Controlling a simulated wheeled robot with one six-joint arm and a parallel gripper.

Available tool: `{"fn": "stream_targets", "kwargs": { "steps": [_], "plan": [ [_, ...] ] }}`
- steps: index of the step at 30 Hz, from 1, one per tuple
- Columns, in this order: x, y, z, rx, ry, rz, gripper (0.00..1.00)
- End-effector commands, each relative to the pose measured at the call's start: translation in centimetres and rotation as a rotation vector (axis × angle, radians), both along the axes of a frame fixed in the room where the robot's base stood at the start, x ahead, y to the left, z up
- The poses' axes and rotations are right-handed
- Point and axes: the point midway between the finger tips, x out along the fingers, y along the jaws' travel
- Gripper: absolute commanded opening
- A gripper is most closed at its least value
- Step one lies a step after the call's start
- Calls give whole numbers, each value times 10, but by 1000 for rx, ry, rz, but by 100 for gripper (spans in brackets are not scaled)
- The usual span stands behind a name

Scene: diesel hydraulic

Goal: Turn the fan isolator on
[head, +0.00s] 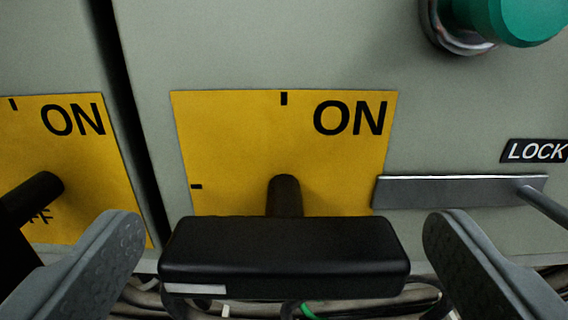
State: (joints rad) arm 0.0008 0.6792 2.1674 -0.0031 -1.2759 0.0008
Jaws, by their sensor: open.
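A black rotary isolator handle (284,255) stands out from a yellow plate (235,140) in the middle of the head view. The plate reads ON at its upper right, with a tick mark at top centre and another at the left edge. The handle's wide bar lies level across the plate's bottom, and a short dark stub rises behind it. My gripper (284,245) is open, one finger on each side of the bar, with a gap between each finger and the bar's ends. Which isolator this is, no label shows.
A second yellow ON plate (75,140) with a black handle (32,195) is at the left, beyond a dark panel gap. A green knob (515,18) is at top right. A metal bar (450,191) and a LOCK label (537,151) are at right. Cables (225,308) run below.

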Motion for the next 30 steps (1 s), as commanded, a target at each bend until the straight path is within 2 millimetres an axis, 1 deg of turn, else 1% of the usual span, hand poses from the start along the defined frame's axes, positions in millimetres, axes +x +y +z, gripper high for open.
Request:
{"fn": "stream_targets", "kwargs": {
  "steps": [3, 6, 16, 17, 18, 23, 24, 30],
  "plan": [
    [12, 0, -1, 0, -1, 0, 95],
    [18, 0, -1, 0, 0, 0, 95],
    [20, 0, 0, 0, 1, 0, 95],
    [20, 0, 0, 0, 1, 0, 91],
    [20, 0, 0, 0, 1, 0, 83],
    [20, 0, 0, 0, 0, 0, 51],
    [20, 0, 0, 0, 0, 0, 50],
    [20, 0, 0, 13, 0, 0, 50]
  ]
}}
